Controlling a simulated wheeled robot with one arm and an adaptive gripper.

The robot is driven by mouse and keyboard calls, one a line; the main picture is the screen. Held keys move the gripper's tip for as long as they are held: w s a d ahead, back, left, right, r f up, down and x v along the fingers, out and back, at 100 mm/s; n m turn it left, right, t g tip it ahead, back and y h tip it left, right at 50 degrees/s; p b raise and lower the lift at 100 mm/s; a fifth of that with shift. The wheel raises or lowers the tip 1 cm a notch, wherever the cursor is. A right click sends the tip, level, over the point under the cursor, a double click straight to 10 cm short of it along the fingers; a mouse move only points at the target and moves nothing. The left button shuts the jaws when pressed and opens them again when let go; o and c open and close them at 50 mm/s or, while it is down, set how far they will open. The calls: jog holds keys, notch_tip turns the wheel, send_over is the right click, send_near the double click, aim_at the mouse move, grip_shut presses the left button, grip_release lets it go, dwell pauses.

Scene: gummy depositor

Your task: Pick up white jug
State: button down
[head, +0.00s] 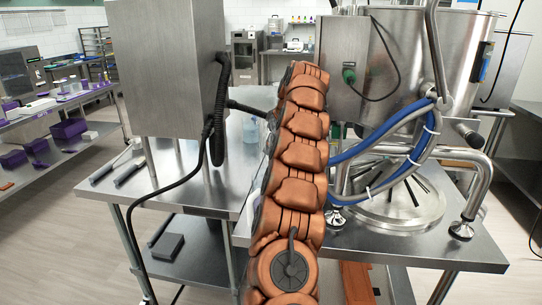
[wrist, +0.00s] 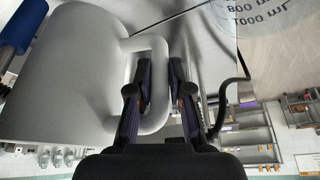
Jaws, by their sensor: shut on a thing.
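The white jug (wrist: 70,85) fills the left of the wrist view and looks light grey in the shade. Its loop handle (wrist: 145,43) sticks out to the right. My gripper (wrist: 161,75) has its two dark fingers on either side of the handle's outer bar and is shut on it. In the head view my own arm covers the middle, and I cannot make out the gripper or the jug there.
A clear measuring vessel (wrist: 275,15) with volume marks is at the wrist view's upper right. In the head view, a steel cabinet (head: 165,75) stands left of my arm, and a steel kettle (head: 425,55) with blue hoses (head: 385,150) stands right.

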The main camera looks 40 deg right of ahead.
jog(key=shift+r+p, duration=0.55)
jog(key=shift+r, duration=1.5)
notch_tip(320, 180, up, 14)
jog(key=p, duration=1.2)
jog(key=shift+f, duration=0.15)
jog(key=c, duration=1.7)
grip_release()
grip_shut()
